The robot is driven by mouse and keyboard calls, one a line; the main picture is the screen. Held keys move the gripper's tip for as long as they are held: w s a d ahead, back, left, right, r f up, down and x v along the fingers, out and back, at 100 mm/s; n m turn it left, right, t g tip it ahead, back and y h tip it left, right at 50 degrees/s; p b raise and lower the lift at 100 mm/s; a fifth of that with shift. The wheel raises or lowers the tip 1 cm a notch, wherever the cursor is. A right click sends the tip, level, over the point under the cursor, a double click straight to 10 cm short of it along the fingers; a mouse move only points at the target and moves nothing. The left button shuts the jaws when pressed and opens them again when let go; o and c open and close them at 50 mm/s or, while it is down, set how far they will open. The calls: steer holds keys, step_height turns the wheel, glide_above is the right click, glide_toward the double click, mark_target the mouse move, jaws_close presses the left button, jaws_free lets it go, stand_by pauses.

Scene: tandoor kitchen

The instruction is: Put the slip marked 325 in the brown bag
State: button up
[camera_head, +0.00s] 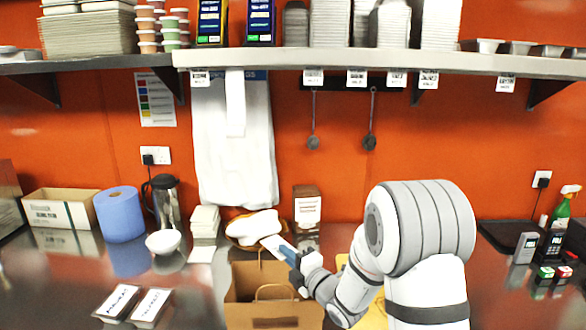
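The brown paper bag (275,322) stands open on the steel counter at the lower middle, with its handles up. My gripper (292,255) is above the bag's back right part, reaching in from the right. It appears shut on a flat white slip (274,243) that sticks out up and to the left, over the bag's back edge. Any number on the slip is too small to read. My arm hides the counter to the right of the bag.
Behind stand a basket with white bundles (253,226), napkins (205,219), a white bowl (163,241), a steel jug (166,203) and a blue roll (119,214). A loaded shelf (380,59) hangs above.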

steer(key=o, duration=0.5)
steer(key=b+v, duration=0.3)
steer(key=v, duration=0.4)
steer(key=shift+s+d, duration=0.25)
steer(key=shift+s, duration=0.05)
